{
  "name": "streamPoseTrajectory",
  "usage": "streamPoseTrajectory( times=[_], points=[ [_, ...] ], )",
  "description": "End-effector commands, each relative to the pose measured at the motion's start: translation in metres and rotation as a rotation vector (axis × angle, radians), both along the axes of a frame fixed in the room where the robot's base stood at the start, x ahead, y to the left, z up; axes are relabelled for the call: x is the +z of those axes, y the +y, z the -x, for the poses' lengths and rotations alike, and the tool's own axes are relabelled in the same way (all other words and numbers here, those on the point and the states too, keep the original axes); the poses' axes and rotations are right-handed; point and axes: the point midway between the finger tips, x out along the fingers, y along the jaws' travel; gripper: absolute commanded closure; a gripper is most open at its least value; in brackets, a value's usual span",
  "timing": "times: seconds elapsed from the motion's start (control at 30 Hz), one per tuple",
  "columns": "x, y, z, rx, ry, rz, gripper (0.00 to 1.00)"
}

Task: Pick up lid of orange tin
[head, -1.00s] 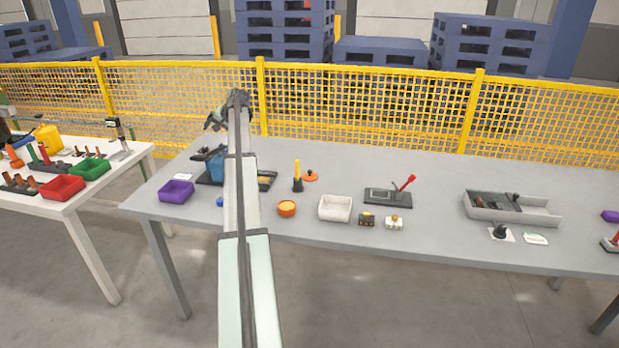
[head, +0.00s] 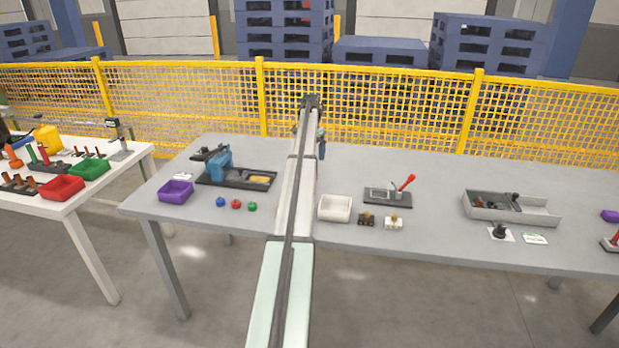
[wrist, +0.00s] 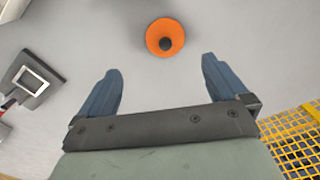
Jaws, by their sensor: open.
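The orange lid (wrist: 152,36), a round orange disc with a dark knob at its centre, lies on the grey table. In the wrist view it is beyond my fingertips, roughly centred between them and clear of both. My gripper (wrist: 162,67) is open and empty, its two blue fingers spread. In the head view my arm hides the lid and the orange tin; the blue gripper end (head: 321,143) shows just right of the arm, over the table's back part.
A black plate with a red lever (head: 388,197) stands right of the arm, also in the wrist view (wrist: 33,78). A white bin (head: 335,208) is nearer the front. A black tray with a blue device (head: 220,166) is left. Yellow mesh fence (head: 400,115) runs behind the table.

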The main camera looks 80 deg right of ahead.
Motion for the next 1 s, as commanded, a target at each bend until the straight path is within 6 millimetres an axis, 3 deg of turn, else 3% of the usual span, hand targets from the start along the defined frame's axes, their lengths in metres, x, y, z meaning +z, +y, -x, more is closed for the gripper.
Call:
streamPoseTrajectory(
  times=[0.23, 0.57, 0.83, 1.0],
  points=[
    [-0.041, 0.000, -0.001, 0.001, -0.001, 0.000, 0.00],
    [-0.061, -0.002, -0.003, 0.001, -0.001, 0.000, 0.00],
    [-0.095, -0.004, -0.007, 0.001, -0.002, 0.001, 0.00],
    [-0.101, -0.004, -0.007, 0.001, -0.002, 0.002, 0.00]
  ],
)
